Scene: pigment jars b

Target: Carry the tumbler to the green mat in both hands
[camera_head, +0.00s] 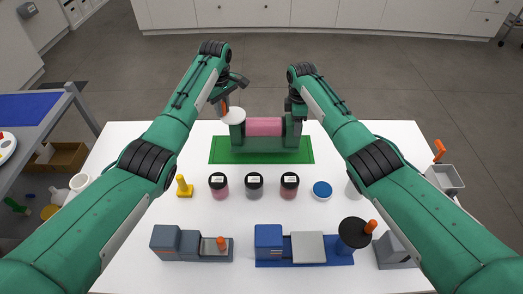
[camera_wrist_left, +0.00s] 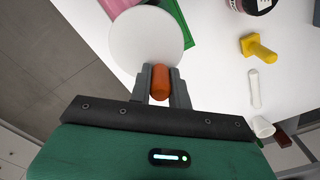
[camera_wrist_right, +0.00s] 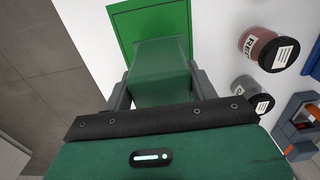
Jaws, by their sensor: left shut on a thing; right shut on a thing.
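The tumbler has a pink drum (camera_head: 264,127) between green end blocks, with a white disc (camera_head: 233,116) and orange knob (camera_head: 224,107) at its left end. It is over the green mat (camera_head: 262,157); I cannot tell whether it touches. My left gripper (camera_head: 222,103) is shut on the orange knob, which also shows in the left wrist view (camera_wrist_left: 160,84) before the disc. My right gripper (camera_head: 297,108) is shut on the right end block. In the right wrist view a translucent green block (camera_wrist_right: 162,75) sits between the fingers, against the mat (camera_wrist_right: 122,25).
Several things stand nearer me: jars with black lids (camera_head: 254,185), a yellow piece (camera_head: 183,187), a blue round dish (camera_head: 322,190), a grey device (camera_head: 185,243) and a blue device (camera_head: 270,245). A grey bin (camera_head: 445,178) is at the right. Bare table (camera_head: 365,132) lies right of the mat.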

